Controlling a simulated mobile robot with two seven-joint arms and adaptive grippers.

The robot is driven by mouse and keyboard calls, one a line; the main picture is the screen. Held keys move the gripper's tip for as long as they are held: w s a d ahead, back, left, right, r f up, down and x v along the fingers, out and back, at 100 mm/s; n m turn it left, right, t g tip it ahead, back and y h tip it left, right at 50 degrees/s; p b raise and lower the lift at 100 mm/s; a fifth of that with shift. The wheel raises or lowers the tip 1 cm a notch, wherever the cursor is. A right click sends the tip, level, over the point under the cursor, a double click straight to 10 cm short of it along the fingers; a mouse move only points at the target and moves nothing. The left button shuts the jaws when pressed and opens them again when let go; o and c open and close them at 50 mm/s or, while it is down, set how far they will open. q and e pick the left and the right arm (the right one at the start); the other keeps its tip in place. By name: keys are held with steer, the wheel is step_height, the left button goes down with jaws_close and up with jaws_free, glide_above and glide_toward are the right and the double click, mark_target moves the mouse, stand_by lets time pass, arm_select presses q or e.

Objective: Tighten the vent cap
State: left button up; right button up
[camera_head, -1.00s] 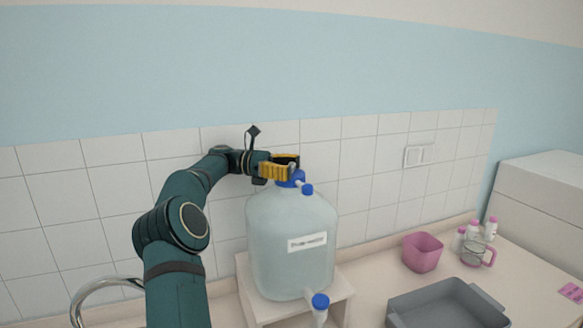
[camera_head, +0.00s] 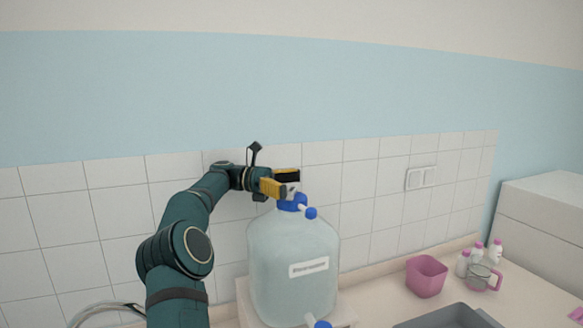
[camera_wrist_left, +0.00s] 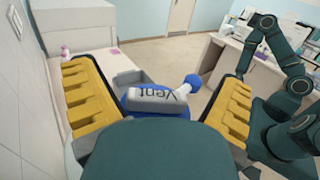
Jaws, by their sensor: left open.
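The vent cap (camera_wrist_left: 158,98) is a pale grey piece marked "Vent" in the left wrist view. In the head view it shows as a small pale piece (camera_head: 291,188) above the blue neck (camera_head: 292,204) of a large clear carboy (camera_head: 280,255). My left gripper (camera_head: 287,183) is at the top of the carboy. Its yellow fingers are apart, one on each side of the cap in the left wrist view (camera_wrist_left: 160,98), with gaps visible. A blue side knob (camera_head: 311,213) sticks out to the right of the neck. My right gripper is not visible.
The carboy stands on a pale stand (camera_head: 243,292) close to the tiled wall (camera_head: 115,205). A pink bin (camera_head: 426,277), several small bottles (camera_head: 494,251), a clear jug (camera_head: 482,278) and a grey tray (camera_head: 450,318) are on the counter to the right. Space above the gripper is clear.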

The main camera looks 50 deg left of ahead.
mark_target(291, 189)
arm_select(q)
steer(key=shift+r, duration=3.75)
